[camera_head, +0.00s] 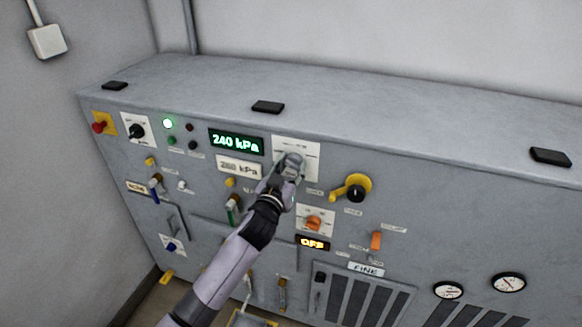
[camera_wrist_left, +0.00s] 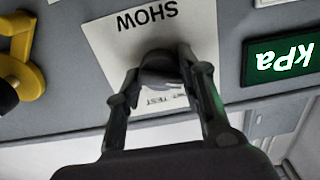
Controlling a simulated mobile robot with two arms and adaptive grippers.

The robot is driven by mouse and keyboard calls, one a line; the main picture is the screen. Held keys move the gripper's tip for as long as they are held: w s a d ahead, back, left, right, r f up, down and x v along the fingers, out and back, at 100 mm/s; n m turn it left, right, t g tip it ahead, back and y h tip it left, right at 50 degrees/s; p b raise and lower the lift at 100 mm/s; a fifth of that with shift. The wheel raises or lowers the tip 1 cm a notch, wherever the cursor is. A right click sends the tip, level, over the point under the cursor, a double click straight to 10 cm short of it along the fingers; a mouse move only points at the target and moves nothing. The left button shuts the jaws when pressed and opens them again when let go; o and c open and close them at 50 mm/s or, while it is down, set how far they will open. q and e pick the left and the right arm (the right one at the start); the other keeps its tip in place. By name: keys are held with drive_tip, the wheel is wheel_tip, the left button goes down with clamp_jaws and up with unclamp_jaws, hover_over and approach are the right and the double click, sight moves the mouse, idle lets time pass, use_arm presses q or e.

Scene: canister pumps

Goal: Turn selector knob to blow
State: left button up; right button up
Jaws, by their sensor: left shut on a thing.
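My left gripper (camera_head: 291,164) is shut on a grey knob (camera_wrist_left: 160,72) on a white plate (camera_head: 308,148) in the upper middle of the panel. In the left wrist view, this plate (camera_wrist_left: 130,25) reads "SHOW" and "TEST", upside down; the fingers (camera_wrist_left: 162,80) stand on both sides of the knob. The fingers hide much of the knob, so I cannot tell its setting. An orange knob (camera_head: 314,223) sits on another white plate just below right, above a lit "OFF" display (camera_head: 312,243). I see no readable "blow" label. My right gripper is not in view.
A yellow handle (camera_head: 350,188) juts out right of my left gripper; it shows in the left wrist view (camera_wrist_left: 24,60). A green display (camera_head: 236,142) reads 240 kPa. Several levers stand left and below. The cabinet top is mostly clear.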

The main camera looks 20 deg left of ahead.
use_arm(q)
drive_tip(key=m+p, duration=0.1)
drive_tip(key=m, duration=0.5)
drive_tip(key=shift+r+m, duration=0.1)
drive_tip(key=shift+m, duration=0.2)
drive_tip(key=m, duration=0.3)
drive_tip(key=shift+m+p, duration=0.3)
drive_tip(key=m, duration=0.3)
drive_tip(key=shift+m+p, duration=0.3)
drive_tip(key=m+p, duration=0.1)
drive_tip(key=m, duration=0.5)
drive_tip(key=m+p, duration=0.2)
drive_tip(key=m, duration=0.4)
drive_tip(key=shift+m, duration=0.4)
